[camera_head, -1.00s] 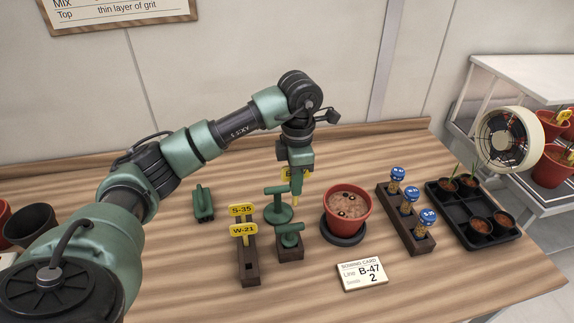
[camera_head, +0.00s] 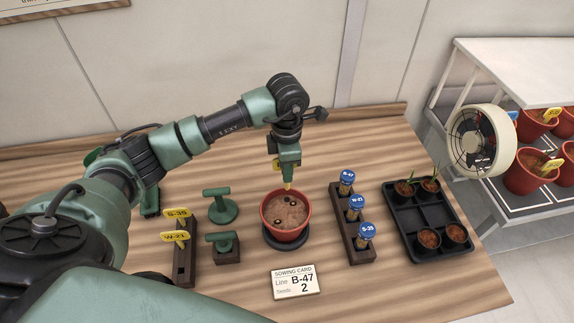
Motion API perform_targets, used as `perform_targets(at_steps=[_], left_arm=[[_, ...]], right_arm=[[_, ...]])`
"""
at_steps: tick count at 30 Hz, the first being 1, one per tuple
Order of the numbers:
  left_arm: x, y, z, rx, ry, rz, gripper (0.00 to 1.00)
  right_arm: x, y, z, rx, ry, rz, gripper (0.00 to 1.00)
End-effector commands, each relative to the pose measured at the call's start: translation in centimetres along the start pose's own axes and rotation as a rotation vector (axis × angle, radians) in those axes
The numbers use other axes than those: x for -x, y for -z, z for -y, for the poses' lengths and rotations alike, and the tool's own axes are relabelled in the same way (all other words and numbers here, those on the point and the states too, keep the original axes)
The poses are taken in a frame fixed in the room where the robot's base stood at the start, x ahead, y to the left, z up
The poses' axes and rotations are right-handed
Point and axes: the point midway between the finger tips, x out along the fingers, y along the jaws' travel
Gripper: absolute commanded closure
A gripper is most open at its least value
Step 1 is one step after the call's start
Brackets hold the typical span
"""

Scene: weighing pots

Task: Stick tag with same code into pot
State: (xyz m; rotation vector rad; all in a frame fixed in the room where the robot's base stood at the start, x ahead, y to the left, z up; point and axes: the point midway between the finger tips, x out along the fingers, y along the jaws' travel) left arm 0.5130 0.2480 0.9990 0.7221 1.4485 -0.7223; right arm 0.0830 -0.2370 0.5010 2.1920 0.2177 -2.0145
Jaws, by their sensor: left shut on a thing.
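My left gripper (camera_head: 289,168) is shut on a yellow tag (camera_head: 287,185), its stake pointing down. The gripper covers most of the tag, so its code cannot be read. The stake's tip is at the far rim of the red pot (camera_head: 286,236) in this view; I cannot tell whether it touches the soil. The sowing card (camera_head: 295,282) in front reads B-47, 2. Tags S-35 (camera_head: 177,213) and W-21 (camera_head: 175,236) stand in a dark rack (camera_head: 185,268). My right gripper is not in view.
Two green-handled tools (camera_head: 220,206) (camera_head: 223,242) stand left of the pot. A wooden rack (camera_head: 359,250) with three blue-capped vials is to its right, then a black tray (camera_head: 408,220) with small pots. A fan (camera_head: 478,140) stands at the right.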

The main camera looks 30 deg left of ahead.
Motion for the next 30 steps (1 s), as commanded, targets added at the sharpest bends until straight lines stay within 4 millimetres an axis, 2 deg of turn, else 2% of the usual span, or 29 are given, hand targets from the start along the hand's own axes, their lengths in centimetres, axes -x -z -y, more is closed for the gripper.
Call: perform_targets(at_steps=[5,16,30], left_arm=[[-1.2,0.0,0.0,0.0,0.001,0.0,1.0],[-4.3,0.0,0.0,0.001,0.0,-0.001,1.0],[-4.7,0.0,0.0,0.001,-0.001,0.0,1.0]], right_arm=[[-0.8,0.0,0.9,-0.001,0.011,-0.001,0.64],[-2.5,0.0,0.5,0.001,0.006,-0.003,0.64],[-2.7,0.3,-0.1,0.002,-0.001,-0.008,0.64]])
